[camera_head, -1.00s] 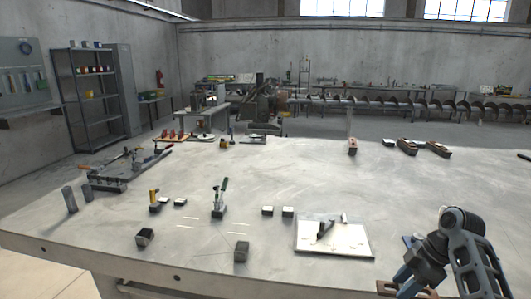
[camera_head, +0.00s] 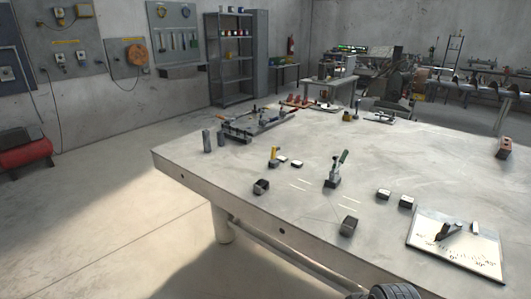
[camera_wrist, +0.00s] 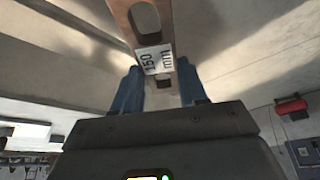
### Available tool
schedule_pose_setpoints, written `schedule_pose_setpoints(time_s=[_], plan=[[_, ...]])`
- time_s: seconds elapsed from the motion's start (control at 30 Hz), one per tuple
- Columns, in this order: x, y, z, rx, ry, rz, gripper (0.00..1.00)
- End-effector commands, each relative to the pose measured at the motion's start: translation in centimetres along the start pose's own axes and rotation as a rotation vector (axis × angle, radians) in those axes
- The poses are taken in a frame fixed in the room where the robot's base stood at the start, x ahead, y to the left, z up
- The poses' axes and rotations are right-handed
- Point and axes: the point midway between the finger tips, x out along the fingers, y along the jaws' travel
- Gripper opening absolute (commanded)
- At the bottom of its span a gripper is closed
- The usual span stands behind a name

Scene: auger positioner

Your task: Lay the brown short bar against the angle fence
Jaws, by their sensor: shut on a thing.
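In the wrist view, my gripper (camera_wrist: 161,88) is shut on the brown short bar (camera_wrist: 145,18), which has a slot, a hole and a white "150 mm" label. The bar stands out beyond the two blue fingers, and its far end is cut off by the top of the picture. In the head view, a white plate with angle markings (camera_head: 432,244) lies at the table's right front. A dark angled piece (camera_head: 447,232), which looks like the angle fence, sits on the plate with a small light block beside it.
A green-handled clamp (camera_head: 335,172), a yellow-handled clamp (camera_head: 273,157) and several small blocks (camera_head: 348,226) stand on the grey table (camera_head: 300,222). A brown block (camera_head: 503,147) is at the right. Clear floor (camera_head: 110,200) lies left of the table.

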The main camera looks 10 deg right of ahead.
Motion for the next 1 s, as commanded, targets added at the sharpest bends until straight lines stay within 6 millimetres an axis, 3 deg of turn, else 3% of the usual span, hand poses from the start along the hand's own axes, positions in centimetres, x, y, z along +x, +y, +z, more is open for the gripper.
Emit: schedule_pose_setpoints(time_s=[0.03, 0.2, 0.57, 0.67, 0.9, 1.0], plan=[[0.2, -1.5, -0.1, 0.007, 0.003, 0.004, 0.0], [0.5, -4.4, 0.0, 0.044, 0.002, 0.019, 0.0], [0.8, -5.2, 0.2, 0.056, 0.001, 0.023, 0.0], [2.6, -5.2, 1.3, 0.059, -0.004, 0.023, 0.0], [9.4, -5.2, 6.3, 0.06, -0.005, 0.023, 0.0], [11.0, -5.3, 7.9, 0.059, -0.003, 0.024, 0.0]])
